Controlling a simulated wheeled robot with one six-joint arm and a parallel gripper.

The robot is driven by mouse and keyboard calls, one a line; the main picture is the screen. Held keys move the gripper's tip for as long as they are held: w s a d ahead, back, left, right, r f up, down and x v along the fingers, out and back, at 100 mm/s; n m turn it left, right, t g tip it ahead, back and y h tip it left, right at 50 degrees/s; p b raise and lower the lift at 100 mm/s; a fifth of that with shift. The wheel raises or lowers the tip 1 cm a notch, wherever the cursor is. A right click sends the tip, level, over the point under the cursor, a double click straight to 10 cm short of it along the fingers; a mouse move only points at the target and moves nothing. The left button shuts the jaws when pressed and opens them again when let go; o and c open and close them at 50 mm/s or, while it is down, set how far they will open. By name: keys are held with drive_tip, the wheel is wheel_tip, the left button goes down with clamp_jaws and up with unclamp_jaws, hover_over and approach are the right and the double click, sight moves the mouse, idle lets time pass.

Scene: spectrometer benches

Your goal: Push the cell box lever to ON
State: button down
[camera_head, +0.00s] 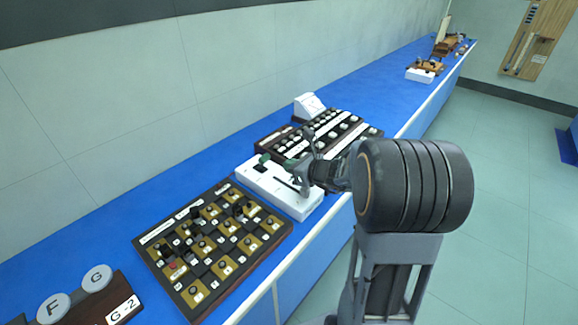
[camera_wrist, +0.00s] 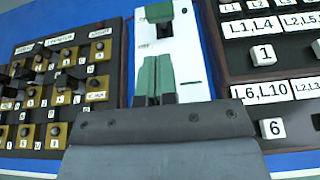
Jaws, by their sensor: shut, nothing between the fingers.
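The white cell box (camera_head: 304,207) sits on the blue bench in the head view, between two dark boards. It also shows in the wrist view (camera_wrist: 188,50), running up from behind my gripper. A green-topped part (camera_wrist: 158,12), which looks like the lever, stands near the box's far end with a dark part below it; its ON or OFF position cannot be read. My gripper (camera_wrist: 155,64) has green fingers, shut and empty, over the box. In the head view my gripper (camera_head: 299,168) is above the box; contact with the lever cannot be told.
A board with brass plates and black knobs (camera_head: 215,245) lies to the left. A dark board with white labels and knobs (camera_head: 325,133) lies to the right, close to the box. A white sloped instrument (camera_head: 309,106) stands behind. Blue bench (camera_head: 385,90) is clear farther right.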

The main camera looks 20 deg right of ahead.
hover_over(274, 178)
wheel_tip(274, 178, down, 3)
drive_tip(key=shift+r, duration=0.2)
idle(0.4)
